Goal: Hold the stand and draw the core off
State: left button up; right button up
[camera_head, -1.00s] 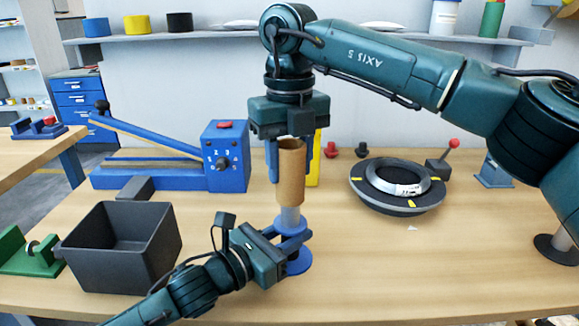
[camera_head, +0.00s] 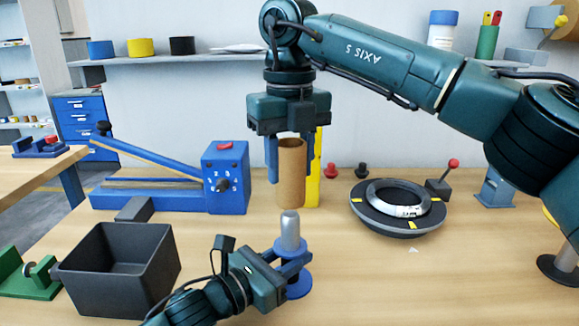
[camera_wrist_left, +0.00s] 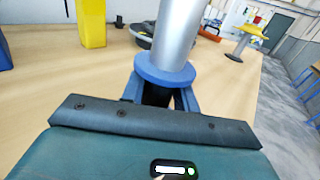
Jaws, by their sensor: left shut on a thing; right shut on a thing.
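The brown cardboard core (camera_head: 291,180) is an upright hollow tube, held by my right gripper (camera_head: 291,165), whose blue fingers are shut on it from above. The stand has a grey metal post (camera_head: 290,232), a blue collar and a blue round base (camera_head: 299,288). The core's lower end is just above the post's rounded top, about clear of it. My left gripper (camera_head: 292,262) is shut on the stand below its collar. In the left wrist view the post (camera_wrist_left: 176,32) rises from the blue collar (camera_wrist_left: 164,72) between my left fingers.
A dark open bin (camera_head: 115,265) stands to the left. Behind it is a blue lever machine with a dial box (camera_head: 226,178). A black turntable (camera_head: 398,222) carrying a grey ring is to the right. A yellow post (camera_head: 313,170) stands behind the core. The front right table is clear.

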jog(key=shift+r, duration=0.1)
pick_arm(q)
jog(key=o, duration=1.2)
jog(key=shift+c, duration=0.2)
